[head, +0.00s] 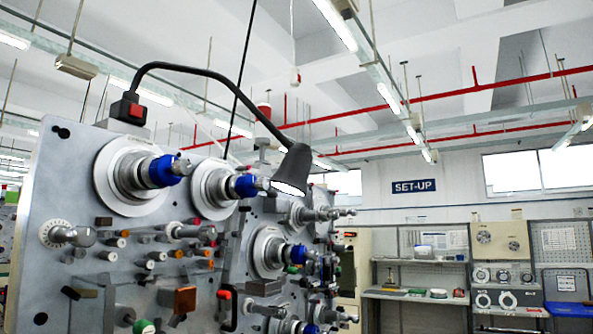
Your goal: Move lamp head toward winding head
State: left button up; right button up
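The lamp head (293,170) is a dark cone at the end of a black gooseneck (205,72). Its lit opening faces down and slightly left. The gooseneck rises from a black base with a red switch (130,109) on top of the grey machine panel (70,180) and arches to the right. The winding head is not clearly identifiable; several round spindles with blue collars, such as the upper left one (160,171) and the middle one (242,186), stand out from the panel. The lamp head hangs right of the middle one. Neither gripper is in view.
Shelves (420,296) stand against the back wall under a SET-UP sign (414,187). The space right of the lamp head looks clear.

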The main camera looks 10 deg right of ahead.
aim_at(292, 176)
jog(key=l+u, duration=0.1)
jog(key=u, duration=0.45)
jog(key=l+u, duration=0.7)
jog(key=l, duration=0.15)
jog(key=k+l+u, duration=0.15)
jog(key=l, duration=0.3)
jog(key=k+l+u, duration=0.15)
jog(key=l, duration=0.25)
jog(key=k+l, duration=0.1)
jog(key=l, duration=0.35)
jog(key=k+l, duration=0.1)
jog(key=l, duration=0.35)
jog(key=u, duration=0.05)
